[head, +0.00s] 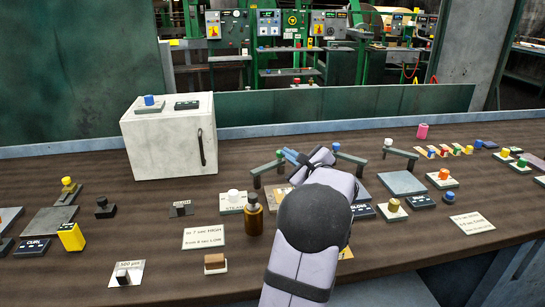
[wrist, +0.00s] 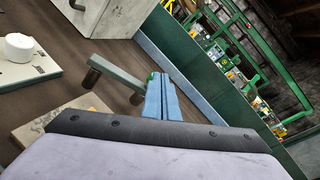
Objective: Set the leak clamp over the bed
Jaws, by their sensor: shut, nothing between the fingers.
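My gripper (head: 291,155) is shut and empty, its blue fingers pressed together; they also show in the wrist view (wrist: 162,97). The fingertips are close to the right end of a grey-green bar on two dark posts (head: 266,167), which also shows in the wrist view (wrist: 116,71). I cannot tell whether they touch it. Similar bars stand to the right, one (head: 350,158) partly behind my arm and one (head: 402,152) behind a flat grey plate (head: 402,183). No label shows which bar is the leak clamp or which plate is the bed.
A white box (head: 170,138) with a handle stands at the back left. A brown bottle (head: 254,215) stands just left of my arm. A white knob on a plate (head: 233,198) is near the left bar. Several buttons and labelled plates cover the bench; a low green wall (head: 400,100) runs behind.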

